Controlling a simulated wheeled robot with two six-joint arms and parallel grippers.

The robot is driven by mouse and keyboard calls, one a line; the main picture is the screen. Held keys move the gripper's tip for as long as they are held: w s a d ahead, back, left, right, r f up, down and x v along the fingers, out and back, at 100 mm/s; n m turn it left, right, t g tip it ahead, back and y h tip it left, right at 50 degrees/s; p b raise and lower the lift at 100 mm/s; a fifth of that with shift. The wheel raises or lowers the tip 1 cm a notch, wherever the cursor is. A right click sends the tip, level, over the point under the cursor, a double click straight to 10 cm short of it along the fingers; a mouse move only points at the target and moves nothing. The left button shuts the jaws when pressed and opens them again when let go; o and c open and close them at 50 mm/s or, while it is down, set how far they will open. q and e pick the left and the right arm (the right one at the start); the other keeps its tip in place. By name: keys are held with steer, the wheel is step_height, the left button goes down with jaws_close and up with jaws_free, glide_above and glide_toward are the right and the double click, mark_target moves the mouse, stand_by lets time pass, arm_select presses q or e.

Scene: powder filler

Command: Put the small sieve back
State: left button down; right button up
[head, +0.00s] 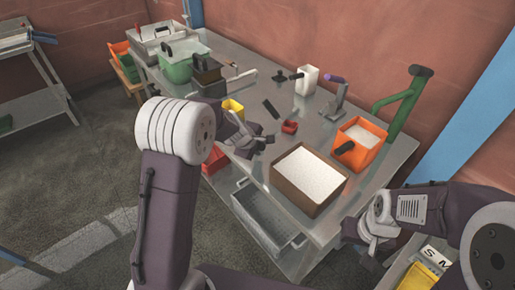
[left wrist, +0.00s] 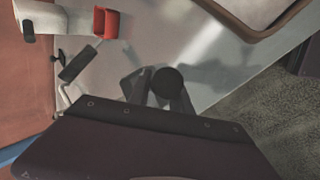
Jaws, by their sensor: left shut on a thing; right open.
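My left gripper (head: 262,142) is over the table, left of the brown powder box. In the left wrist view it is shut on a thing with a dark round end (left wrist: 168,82). The rest of that held thing is hidden, so I cannot tell whether it is the small sieve. A yellow piece (head: 233,107) shows just behind the left gripper, partly covered. My right gripper (head: 372,242) is open and empty at the table's right front edge.
The brown box (head: 297,201) of white powder and an orange box (head: 372,153) stand right of my left gripper. A small red holder (head: 290,127), a dark bar (head: 271,108), a white container (head: 307,80) and a green stand (head: 398,105) are behind.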

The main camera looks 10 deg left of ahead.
arm_select(q)
steer(key=c, duration=1.2)
jaws_free()
steer(key=shift+f, duration=0.15)
steer(key=shift+o, duration=0.2)
steer(key=shift+r+p, duration=0.35)
steer(key=shift+r, duration=0.05)
steer(key=p+v, duration=0.4)
steer(key=v, duration=0.8)
steer(key=s+a+f+m+g, duration=0.1)
steer(key=s+f+m+g, duration=0.2)
steer(key=s+m, duration=0.4)
steer(key=s+a+f+m+g+y, duration=0.1)
steer(key=s+f+m, duration=0.4)
steer(key=s, duration=0.8)
steer(key=m+g, duration=0.1)
steer(key=m, duration=0.2)
steer(key=shift+s+f+g+y+b, duration=0.3)
steer(key=shift+s+f+g, duration=0.05)
steer(key=shift+s+g, duration=0.05)
